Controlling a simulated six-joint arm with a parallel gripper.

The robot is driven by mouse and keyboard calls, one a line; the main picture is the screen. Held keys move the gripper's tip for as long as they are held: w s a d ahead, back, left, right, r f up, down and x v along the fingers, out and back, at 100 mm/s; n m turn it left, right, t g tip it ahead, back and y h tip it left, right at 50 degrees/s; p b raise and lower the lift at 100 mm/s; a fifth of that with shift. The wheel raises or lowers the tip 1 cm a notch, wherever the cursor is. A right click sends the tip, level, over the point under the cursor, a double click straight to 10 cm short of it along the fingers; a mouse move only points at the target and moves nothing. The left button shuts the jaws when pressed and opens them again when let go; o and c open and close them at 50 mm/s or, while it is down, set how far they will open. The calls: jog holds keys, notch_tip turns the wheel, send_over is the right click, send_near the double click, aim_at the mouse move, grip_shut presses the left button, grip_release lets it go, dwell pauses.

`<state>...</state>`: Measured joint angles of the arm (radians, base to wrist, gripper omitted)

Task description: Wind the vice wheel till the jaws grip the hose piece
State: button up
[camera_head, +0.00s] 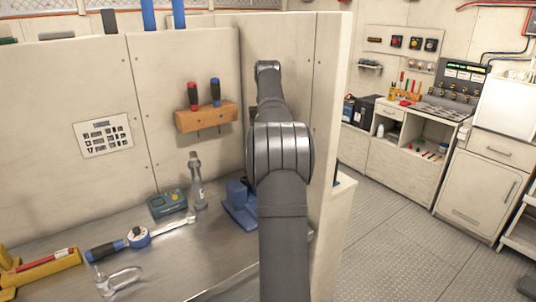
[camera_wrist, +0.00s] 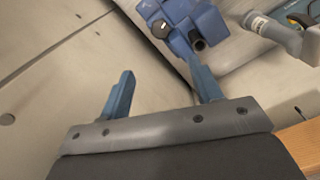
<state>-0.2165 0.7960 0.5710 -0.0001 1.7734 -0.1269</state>
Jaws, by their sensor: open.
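The blue vice (camera_head: 238,204) stands on the metal bench in the head view, partly hidden behind my arm. In the wrist view the blue vice (camera_wrist: 185,16) is at the top edge, cut off by the frame. A dark round end (camera_wrist: 199,45) and a small round knob (camera_wrist: 160,28) show on it. I cannot make out the wheel or tell whether either round part is the hose piece. My gripper (camera_wrist: 161,72) is open and empty, its two blue-grey fingers apart. The right finger overlaps the vice in the picture; I cannot tell whether they touch.
A wooden rack (camera_head: 206,117) with two screwdrivers hangs behind. A partition (camera_head: 328,100) rises close beside my arm.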

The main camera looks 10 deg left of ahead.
notch_tip(320, 180, down, 17)
jog(key=n, duration=0.5)
jog(key=shift+d+f, duration=0.15)
jog(key=shift+f, duration=0.05)
jog(key=shift+c, duration=0.5)
jog(key=c, duration=0.9)
